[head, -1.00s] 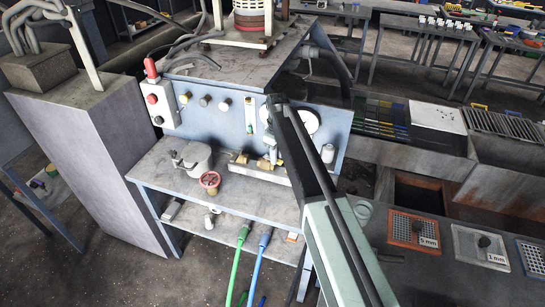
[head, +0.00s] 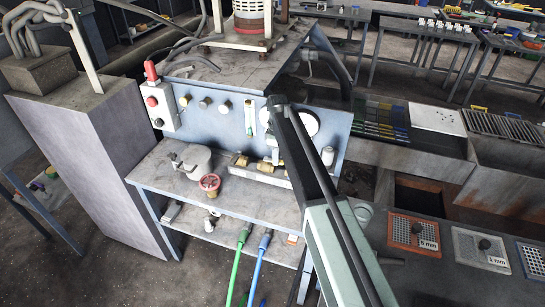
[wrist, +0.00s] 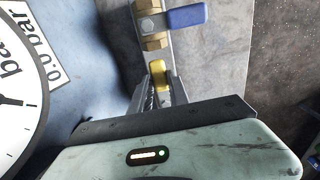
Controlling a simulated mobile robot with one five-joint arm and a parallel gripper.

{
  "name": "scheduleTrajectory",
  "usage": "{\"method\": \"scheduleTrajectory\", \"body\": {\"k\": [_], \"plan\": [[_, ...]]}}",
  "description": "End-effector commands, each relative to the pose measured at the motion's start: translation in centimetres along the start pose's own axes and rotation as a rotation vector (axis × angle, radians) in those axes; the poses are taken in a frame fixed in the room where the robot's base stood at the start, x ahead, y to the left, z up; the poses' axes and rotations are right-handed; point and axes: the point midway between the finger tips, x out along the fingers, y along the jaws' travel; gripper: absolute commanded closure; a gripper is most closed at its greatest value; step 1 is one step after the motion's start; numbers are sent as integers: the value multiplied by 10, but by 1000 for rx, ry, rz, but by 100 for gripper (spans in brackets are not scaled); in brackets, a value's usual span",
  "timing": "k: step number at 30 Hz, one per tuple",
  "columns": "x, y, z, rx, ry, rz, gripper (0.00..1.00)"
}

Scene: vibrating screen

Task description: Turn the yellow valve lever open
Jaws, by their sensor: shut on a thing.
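The yellow valve lever (wrist: 158,73) shows in the wrist view between the fingers of my gripper (wrist: 160,80), which is shut on it. Only the lever's end shows; the fingers and my gripper body hide the rest. A brass valve body (wrist: 150,25) with a blue lever (wrist: 186,16) sits just beyond, apart from my fingers. In the head view my gripper (head: 273,152) is at the panel front, low beside the gauge, and the yellow lever is too small to make out clearly there.
A round pressure gauge (wrist: 18,110) with a 0.0 bar label (wrist: 40,60) is close on the left. In the head view, a red handwheel (head: 209,183) and a grey box-shaped fitting (head: 192,158) stand on the shelf (head: 160,177) left of my gripper. Green and blue hoses hang below.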

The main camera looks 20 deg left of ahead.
Motion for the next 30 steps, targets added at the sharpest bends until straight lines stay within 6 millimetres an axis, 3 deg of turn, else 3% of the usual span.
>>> {"method": "scheduleTrajectory", "body": {"k": [1,2,4,17,30], "plan": [[0,2,0,-1,0,6,100],[0,2,0,-1,0,6,76],[0,2,0,-1,1,6,56],[-8,0,-1,-1,1,1,56],[-78,1,-1,-1,1,3,56]]}}
